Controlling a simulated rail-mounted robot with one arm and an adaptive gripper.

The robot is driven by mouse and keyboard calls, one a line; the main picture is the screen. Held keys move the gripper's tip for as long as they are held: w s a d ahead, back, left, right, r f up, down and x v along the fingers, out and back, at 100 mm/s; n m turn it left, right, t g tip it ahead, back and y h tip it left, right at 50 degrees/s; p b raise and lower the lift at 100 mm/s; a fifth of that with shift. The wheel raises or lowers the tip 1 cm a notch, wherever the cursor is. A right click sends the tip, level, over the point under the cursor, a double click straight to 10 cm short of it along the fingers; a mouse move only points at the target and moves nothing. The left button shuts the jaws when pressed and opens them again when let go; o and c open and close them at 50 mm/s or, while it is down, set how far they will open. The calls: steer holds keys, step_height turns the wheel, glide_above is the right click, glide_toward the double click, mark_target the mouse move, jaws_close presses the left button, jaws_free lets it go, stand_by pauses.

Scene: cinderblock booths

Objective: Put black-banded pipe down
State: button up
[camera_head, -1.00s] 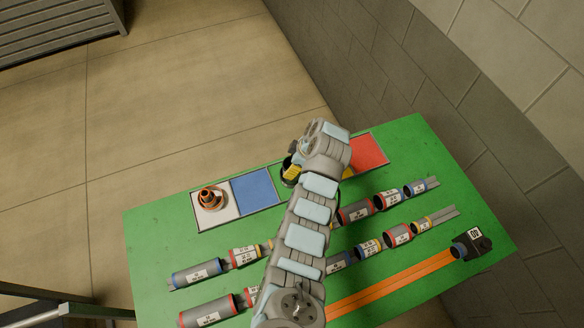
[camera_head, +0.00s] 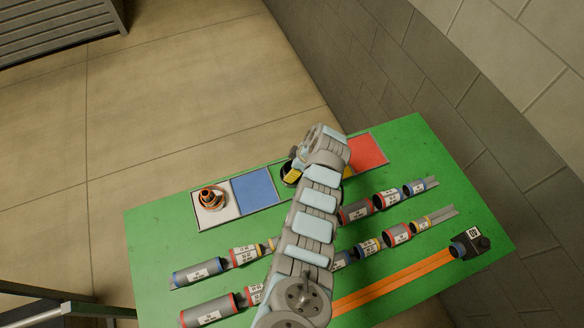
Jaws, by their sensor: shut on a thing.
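My gripper (camera_head: 297,165) is over the row of coloured squares on the green table, mostly hidden behind my arm. It is shut on a dark-ended piece with a yellow patch (camera_head: 291,175), which looks like the black-banded pipe. Only a small part of this piece shows, at the left of my wrist, over or at the green square. I cannot tell whether it touches the surface.
A white square (camera_head: 228,213) holds a copper-coloured round part (camera_head: 210,198). A blue square (camera_head: 255,191) and a red square (camera_head: 368,152) are bare. Several banded pipes lie in rows on rails. An orange strip (camera_head: 395,281) leads to a black device (camera_head: 478,243).

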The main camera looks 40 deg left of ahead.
steer(key=shift+f, duration=0.1)
steer(key=o, duration=1.3)
steer(key=shift+c, duration=0.2)
steer(key=shift+r, duration=0.25)
steer(key=shift+w+d+r, duration=0.25)
steer(key=shift+r, duration=0.35)
steer(key=b+v, duration=0.2)
steer(key=v, duration=0.8)
steer(key=shift+r, duration=0.25)
steer(key=shift+s+d, duration=0.1)
steer(key=shift+d, duration=0.05)
